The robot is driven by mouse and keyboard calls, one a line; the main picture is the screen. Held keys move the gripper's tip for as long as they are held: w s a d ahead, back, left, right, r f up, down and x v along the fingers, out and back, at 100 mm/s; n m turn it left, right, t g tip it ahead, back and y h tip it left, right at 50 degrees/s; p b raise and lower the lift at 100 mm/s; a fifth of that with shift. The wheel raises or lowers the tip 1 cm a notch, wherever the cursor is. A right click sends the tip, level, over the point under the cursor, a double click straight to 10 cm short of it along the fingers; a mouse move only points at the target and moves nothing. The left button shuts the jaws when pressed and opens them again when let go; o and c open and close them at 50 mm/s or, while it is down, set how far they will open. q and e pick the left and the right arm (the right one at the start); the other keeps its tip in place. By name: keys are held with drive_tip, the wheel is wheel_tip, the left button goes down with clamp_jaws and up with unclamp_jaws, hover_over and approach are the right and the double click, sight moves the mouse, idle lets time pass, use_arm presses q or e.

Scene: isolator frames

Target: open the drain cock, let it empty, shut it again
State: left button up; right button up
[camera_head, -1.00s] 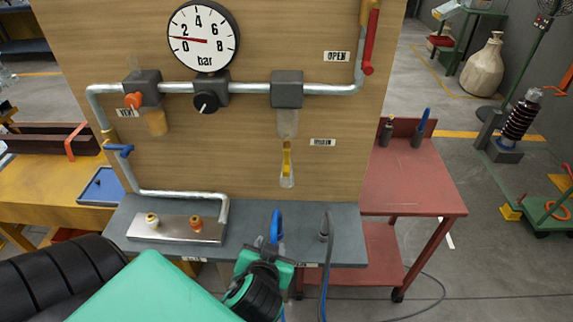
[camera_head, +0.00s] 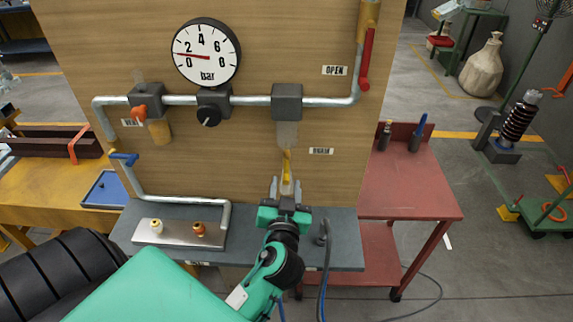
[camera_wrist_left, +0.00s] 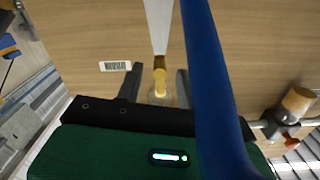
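The drain cock (camera_head: 287,163) is a yellow piece under the clear bowl (camera_head: 287,134) on the wooden panel, by the DRAIN label (camera_head: 321,151). It also shows in the left wrist view (camera_wrist_left: 160,78), with a clear tip below it. My left gripper (camera_head: 285,186) is upright under the cock, its fingers at the clear tip. In the left wrist view the fingers (camera_wrist_left: 157,86) stand apart on either side of the cock's lower part. I cannot tell whether they touch it. No liquid flow is visible. My right gripper is not in view.
A grey shelf (camera_head: 345,257) runs below the panel, with a metal plate (camera_head: 178,240) at left. A red lever (camera_head: 366,58) hangs at upper right. A blue band (camera_wrist_left: 215,95) crosses the left wrist view close up.

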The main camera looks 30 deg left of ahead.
sight(286, 176)
use_arm(q)
drive_tip(key=p+x, duration=0.1)
drive_tip(key=x, duration=0.4)
drive_tip(key=shift+w+a+p, duration=0.2)
drive_tip(key=shift+w+p, duration=0.05)
drive_tip(key=shift+p, duration=0.05)
